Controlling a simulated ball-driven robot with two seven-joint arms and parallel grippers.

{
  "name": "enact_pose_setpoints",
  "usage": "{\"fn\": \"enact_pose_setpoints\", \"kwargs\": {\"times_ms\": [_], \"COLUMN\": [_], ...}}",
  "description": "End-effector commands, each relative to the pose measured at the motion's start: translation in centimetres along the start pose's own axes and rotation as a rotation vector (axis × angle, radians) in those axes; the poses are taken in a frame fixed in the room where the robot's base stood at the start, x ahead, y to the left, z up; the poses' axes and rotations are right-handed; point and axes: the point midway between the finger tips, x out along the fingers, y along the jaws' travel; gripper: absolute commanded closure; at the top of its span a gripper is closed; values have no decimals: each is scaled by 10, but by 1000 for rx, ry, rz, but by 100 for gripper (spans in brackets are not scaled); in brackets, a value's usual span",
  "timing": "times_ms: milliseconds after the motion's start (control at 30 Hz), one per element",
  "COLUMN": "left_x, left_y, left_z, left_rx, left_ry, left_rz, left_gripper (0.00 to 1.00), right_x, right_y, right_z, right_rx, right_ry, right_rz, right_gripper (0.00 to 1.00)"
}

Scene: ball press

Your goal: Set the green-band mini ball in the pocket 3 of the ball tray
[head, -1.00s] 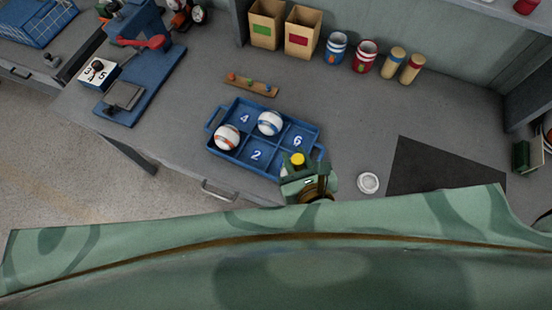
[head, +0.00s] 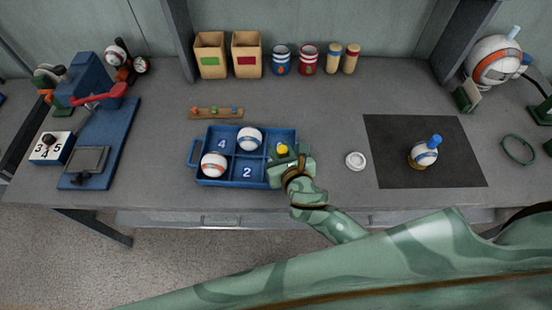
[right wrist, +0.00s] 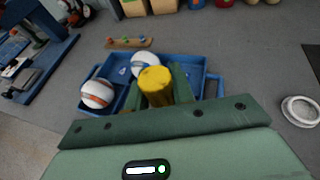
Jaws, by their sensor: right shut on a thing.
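The blue ball tray (head: 197,160) stands on the bench with several pockets. A blue-banded ball (head: 249,138) sits in the back middle pocket and an orange-banded ball (head: 214,164) in the front left one. Numbers 4 and 2 show on bare pocket floors. My right gripper (head: 283,152) is over the tray's right end, shut on a yellow knob (head: 282,149). The knob stands between the fingers in the right wrist view (right wrist: 155,82). What is below the knob is hidden, as is the front right pocket's floor. No green band shows. My left gripper is not in view.
A white ring-shaped dish (head: 355,161) lies right of the tray. A dark mat (head: 390,140) holds a ball with a blue knob (head: 424,153). A wooden strip with pegs (head: 216,113) lies behind the tray. A blue press (head: 97,140) stands left. Boxes and cans line the back.

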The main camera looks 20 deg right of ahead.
Motion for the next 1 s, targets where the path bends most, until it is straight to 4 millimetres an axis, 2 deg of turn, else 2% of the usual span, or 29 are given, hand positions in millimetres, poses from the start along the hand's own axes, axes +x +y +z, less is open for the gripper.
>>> {"fn": "enact_pose_setpoints", "kwargs": {"times_ms": [33,100,367,500,900,933,1000], "left_x": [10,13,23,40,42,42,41], "left_y": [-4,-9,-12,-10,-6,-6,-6], "left_z": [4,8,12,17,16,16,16], "left_rx": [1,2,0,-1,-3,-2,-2], "left_ry": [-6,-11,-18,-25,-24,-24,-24], "left_rz": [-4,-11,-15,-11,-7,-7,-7], "left_gripper": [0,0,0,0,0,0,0], "right_x": [12,22,42,50,51,51,51], "right_y": [0,0,1,1,1,1,1], "right_z": [-10,-14,-25,-51,-54,-54,-53], "right_rx": [1,0,0,1,0,0,0], "right_ry": [0,-1,-1,3,-1,-1,-1], "right_rz": [-2,-1,-1,0,0,0,0], "right_gripper": [100,100,100,100,100,71,54]}}
